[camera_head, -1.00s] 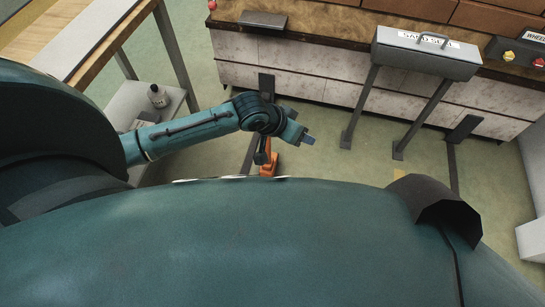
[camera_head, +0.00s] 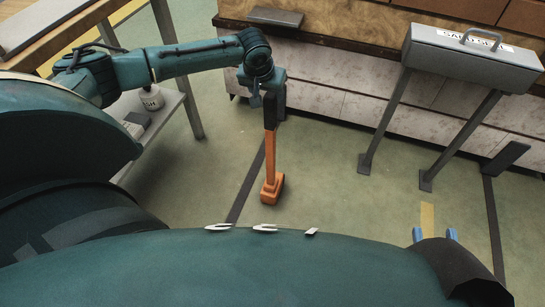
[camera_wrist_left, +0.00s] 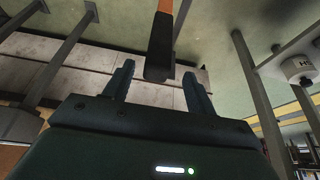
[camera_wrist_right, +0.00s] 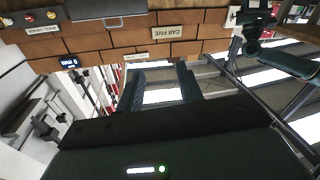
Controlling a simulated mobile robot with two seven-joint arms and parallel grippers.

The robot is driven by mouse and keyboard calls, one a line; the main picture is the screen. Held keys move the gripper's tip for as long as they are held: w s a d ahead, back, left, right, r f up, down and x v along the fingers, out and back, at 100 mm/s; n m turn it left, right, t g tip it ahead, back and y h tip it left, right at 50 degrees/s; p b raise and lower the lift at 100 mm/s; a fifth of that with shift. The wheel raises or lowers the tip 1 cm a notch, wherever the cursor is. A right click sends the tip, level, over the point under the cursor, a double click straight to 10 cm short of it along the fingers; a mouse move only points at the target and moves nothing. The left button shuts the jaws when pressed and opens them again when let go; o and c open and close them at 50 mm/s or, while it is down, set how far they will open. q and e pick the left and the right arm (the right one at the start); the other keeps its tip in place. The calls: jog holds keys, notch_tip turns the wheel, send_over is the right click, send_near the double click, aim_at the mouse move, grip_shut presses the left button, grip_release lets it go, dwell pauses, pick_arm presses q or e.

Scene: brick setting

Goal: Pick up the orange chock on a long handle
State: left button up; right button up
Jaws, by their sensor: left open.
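The orange chock (camera_head: 272,188) stands on the floor, and its long handle (camera_head: 270,150) rises upright to a black grip. My left gripper (camera_head: 268,100) is over the top of the handle in the head view. In the left wrist view it is open, and the end of the black grip (camera_wrist_left: 159,62) shows near the gap between its fingertips (camera_wrist_left: 157,72). I cannot tell whether they touch. My right gripper (camera_head: 435,235) shows only its blue fingertips in the head view, apart from each other. In the right wrist view its fingers (camera_wrist_right: 158,75) are open and empty.
A wooden-topped bench with white drawers (camera_head: 330,105) runs along the back. A grey box on legs (camera_head: 470,60) stands right of the chock. The floor around the chock is open.

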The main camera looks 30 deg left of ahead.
aim_at(270, 105)
pick_arm(q)
jog(key=x, duration=0.2)
jog(key=shift+w+f+b, duration=0.1)
jog(key=shift+f+b, duration=0.15)
jog(key=shift+b, duration=0.15)
jog(key=b+x, duration=0.2)
jog(key=x, duration=0.2)
jog(key=shift+d, duration=0.2)
jog(key=shift+f+b, duration=0.4)
jog(key=shift+f, duration=0.05)
jog(key=shift+w, duration=0.1)
pick_arm(e)
jog(key=shift+a+t+y, duration=0.55)
jog(key=shift+t+y, duration=0.05)
jog(key=shift+y, duration=0.1)
pick_arm(q)
jog(key=shift+c, duration=0.2)
grip_shut()
jog(key=shift+w+r, duration=0.1)
jog(key=shift+r, duration=0.15)
